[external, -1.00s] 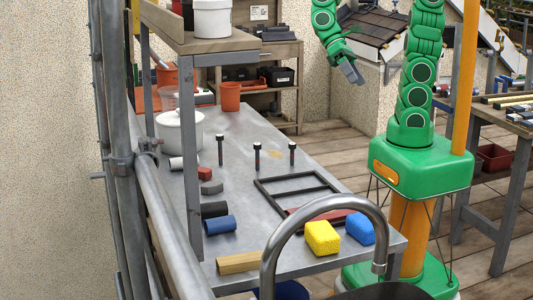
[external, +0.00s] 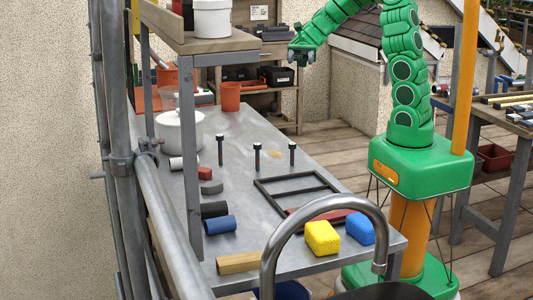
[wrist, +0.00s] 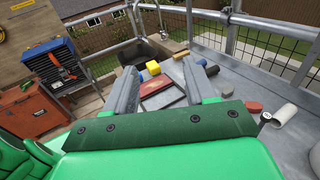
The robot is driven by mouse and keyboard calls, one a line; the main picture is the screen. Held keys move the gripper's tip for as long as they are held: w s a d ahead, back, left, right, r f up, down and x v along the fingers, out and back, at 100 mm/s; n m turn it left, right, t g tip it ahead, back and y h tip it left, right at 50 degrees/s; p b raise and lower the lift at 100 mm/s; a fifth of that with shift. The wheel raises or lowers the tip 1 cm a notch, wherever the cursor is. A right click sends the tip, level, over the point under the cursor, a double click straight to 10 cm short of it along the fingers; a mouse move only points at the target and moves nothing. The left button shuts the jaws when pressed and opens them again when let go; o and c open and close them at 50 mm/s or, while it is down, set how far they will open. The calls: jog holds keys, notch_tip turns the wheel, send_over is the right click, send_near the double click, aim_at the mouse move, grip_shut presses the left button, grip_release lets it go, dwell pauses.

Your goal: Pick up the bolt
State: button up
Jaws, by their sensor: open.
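Three upright bolts with dark heads stand apart on the grey metal table (external: 245,190) in the external view: a left bolt (external: 220,151), a middle bolt (external: 257,158) and a right bolt (external: 292,154). I cannot tell which one is meant. My gripper (external: 298,56) is high above the table's far right side, well clear of the bolts. In the wrist view my gripper (wrist: 163,82) has its two grey fingers wide apart with nothing held. One dark bolt head (wrist: 265,116) shows right of the fingers there; the other bolts are not clearly seen.
A dark frame (external: 297,188), a yellow block (external: 322,238) and a blue block (external: 360,228) lie at the table's near right. Several cylinders and a white pot (external: 180,135) line the left side. An orange cup (external: 230,97) stands behind. A raised shelf (external: 205,43) overhangs the left.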

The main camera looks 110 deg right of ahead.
jog(key=d+f+m+t, duration=0.1)
jog(key=d, duration=0.1)
send_near(292, 148)
jog(key=shift+w+a, duration=0.15)
jog(key=shift+a, duration=0.45)
jog(key=shift+x, duration=3.85)
jog(key=shift+w+d+f, duration=0.15)
grip_shut()
jog(key=shift+r, duration=5)
